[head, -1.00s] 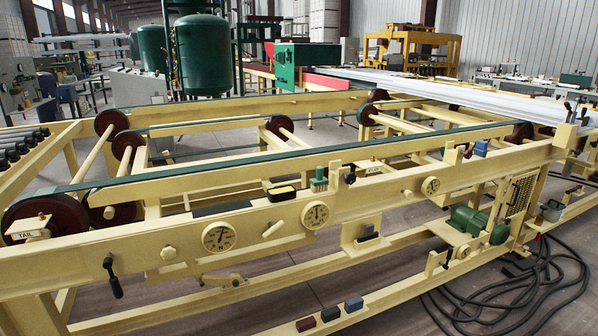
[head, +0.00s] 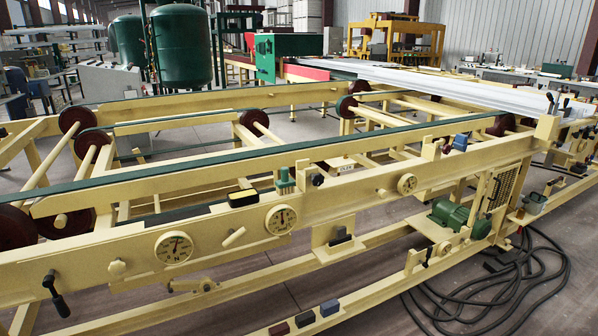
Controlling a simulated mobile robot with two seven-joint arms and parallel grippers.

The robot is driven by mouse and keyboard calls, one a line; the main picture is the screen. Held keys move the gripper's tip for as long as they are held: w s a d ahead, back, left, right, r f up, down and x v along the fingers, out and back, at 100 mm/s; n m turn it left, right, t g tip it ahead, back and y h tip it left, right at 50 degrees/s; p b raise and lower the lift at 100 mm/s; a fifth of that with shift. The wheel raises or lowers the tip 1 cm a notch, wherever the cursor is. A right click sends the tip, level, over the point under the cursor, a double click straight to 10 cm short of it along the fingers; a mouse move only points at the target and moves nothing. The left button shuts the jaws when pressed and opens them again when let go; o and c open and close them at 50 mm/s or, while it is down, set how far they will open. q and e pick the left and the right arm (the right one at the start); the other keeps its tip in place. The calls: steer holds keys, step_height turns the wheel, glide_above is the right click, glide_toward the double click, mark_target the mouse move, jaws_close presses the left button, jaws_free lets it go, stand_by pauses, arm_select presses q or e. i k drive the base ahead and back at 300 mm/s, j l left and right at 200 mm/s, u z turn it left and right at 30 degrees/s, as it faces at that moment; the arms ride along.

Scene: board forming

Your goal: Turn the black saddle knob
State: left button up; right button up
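A small black knob (head: 318,180) sits on the upper front rail of the cream-yellow machine frame (head: 349,202), right of a green brush-like block (head: 285,182). A black crank handle (head: 56,294) hangs at the lower left of the same rail. Another dark knob or handle (head: 429,256) is on a small bracket on the lower rail at right. Black-topped levers (head: 558,103) stand at the far right. I cannot tell for certain which is the saddle knob. Neither of my grippers shows in the head view.
Round dials (head: 281,219) and a yellow-and-black block (head: 242,197) are along the front rail. Several small blocks (head: 305,319) lie on the lower rail. A green motor (head: 460,217) and loose black cables (head: 470,318) are at right. Bare floor shows at bottom right.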

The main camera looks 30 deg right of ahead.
mark_target(316, 179)
steer(key=l+u, duration=0.35)
steer(key=l, duration=0.4)
steer(key=l+u, duration=0.35)
steer(key=l, duration=1)
steer(key=k+l+u, duration=0.1)
steer(key=l, duration=0.45)
steer(key=k+l+u, duration=0.1)
steer(key=l, duration=0.5)
steer(key=k+l, duration=0.1)
steer(key=l, duration=0.45)
